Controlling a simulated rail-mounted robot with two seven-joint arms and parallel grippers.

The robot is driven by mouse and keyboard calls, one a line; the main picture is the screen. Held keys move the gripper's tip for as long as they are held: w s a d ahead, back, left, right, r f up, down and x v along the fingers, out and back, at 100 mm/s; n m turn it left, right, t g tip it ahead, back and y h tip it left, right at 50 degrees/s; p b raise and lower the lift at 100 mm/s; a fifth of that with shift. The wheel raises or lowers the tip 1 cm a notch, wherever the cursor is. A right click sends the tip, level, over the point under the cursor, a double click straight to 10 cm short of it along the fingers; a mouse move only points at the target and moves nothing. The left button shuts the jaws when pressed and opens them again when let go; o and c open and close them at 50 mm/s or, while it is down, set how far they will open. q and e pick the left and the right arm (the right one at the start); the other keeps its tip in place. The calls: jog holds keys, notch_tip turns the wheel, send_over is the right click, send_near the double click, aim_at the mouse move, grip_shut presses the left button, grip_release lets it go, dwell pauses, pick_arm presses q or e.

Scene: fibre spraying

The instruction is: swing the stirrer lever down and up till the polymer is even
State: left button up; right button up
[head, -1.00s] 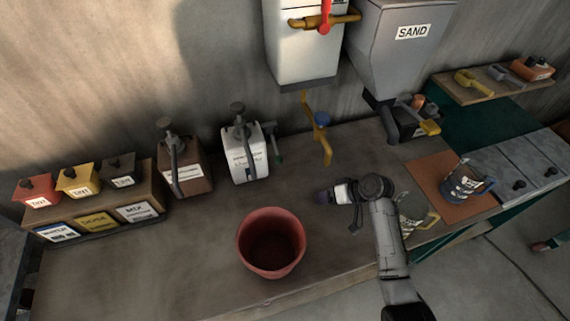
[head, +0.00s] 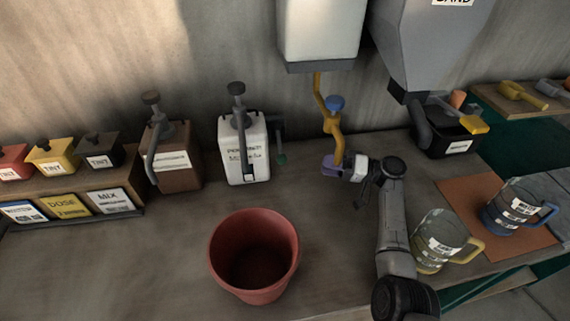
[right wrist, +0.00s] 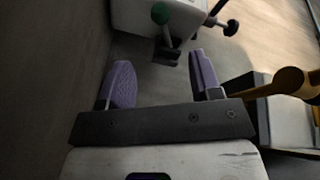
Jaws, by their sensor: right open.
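The white polymer container (head: 236,165) stands on the bench near the wall, with a grey pump on top. Its stirrer lever (head: 280,138) is on its right side, hanging down to a green knob (head: 281,159). My right gripper (head: 333,165) is open and empty, to the right of the lever, apart from it, pointing left. In the right wrist view the purple fingers (right wrist: 160,68) are spread, with the green knob (right wrist: 160,14) beyond them, roughly in line with the gap. The polymer inside is hidden. My left gripper is not in view.
A yellow pipe with a blue knob (head: 335,103) hangs right by my right gripper. A red bucket (head: 253,255) stands at the front. A brown container (head: 173,170) is left of the white one. Jugs (head: 437,243) stand right of my arm.

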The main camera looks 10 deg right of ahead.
aim_at(281, 157)
jog(key=b+x, duration=0.1)
jog(key=x, duration=1.1)
jog(key=shift+b, duration=0.4)
jog(key=shift+x, duration=0.85)
jog(key=c, duration=0.6)
grip_shut()
